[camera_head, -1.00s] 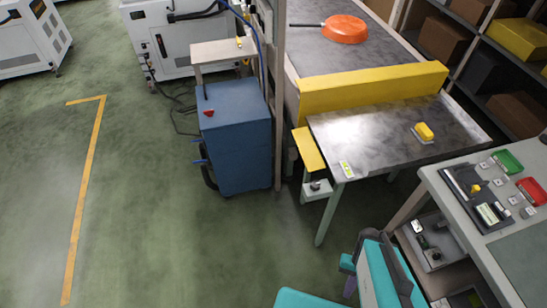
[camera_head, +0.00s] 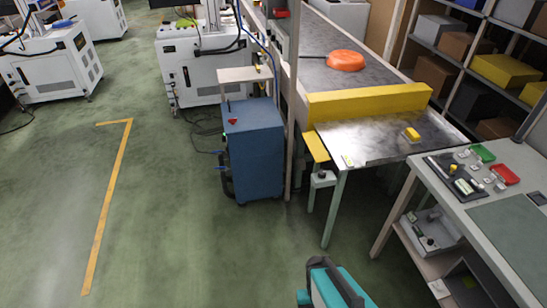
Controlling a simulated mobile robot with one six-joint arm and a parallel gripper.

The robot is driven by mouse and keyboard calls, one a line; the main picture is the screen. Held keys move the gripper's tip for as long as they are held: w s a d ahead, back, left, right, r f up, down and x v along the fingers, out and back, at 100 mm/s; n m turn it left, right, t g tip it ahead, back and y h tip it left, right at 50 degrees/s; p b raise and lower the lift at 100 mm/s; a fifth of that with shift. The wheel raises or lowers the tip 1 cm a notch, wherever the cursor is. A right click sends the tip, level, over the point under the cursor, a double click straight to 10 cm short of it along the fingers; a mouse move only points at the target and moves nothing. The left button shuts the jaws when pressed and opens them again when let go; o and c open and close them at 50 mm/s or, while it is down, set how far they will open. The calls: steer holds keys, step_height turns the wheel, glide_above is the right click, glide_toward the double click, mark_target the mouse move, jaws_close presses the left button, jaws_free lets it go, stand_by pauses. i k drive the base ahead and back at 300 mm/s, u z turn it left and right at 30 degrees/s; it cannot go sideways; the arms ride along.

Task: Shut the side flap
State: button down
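A small yellow plate (camera_head: 317,147), which looks like the side flap, sticks out at the left edge of the metal table end (camera_head: 375,140). It stands just in front of the long yellow barrier (camera_head: 368,101) that crosses the conveyor. I cannot tell its exact angle. A small grey box with a dark knob (camera_head: 322,178) sits below it. An orange pan (camera_head: 346,60) lies on the conveyor behind the barrier. A teal and dark part of my arm shows at the bottom edge, well short of the flap. My gripper's fingers do not show.
A blue cabinet (camera_head: 254,150) stands left of the conveyor, beside a post. A grey workbench (camera_head: 450,185) with red and green trays is at the right. Green floor (camera_head: 190,230) is open at the left and front.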

mark_target(319, 152)
steer(key=z, duration=0.05)
steer(key=k, duration=0.15)
steer(key=u, duration=0.4)
steer(key=i, duration=0.4)
steer(key=u, duration=0.9)
steer(key=i, duration=1.35)
steer(key=u, duration=0.2)
steer(key=k, duration=0.9)
steer(key=z, duration=0.05)
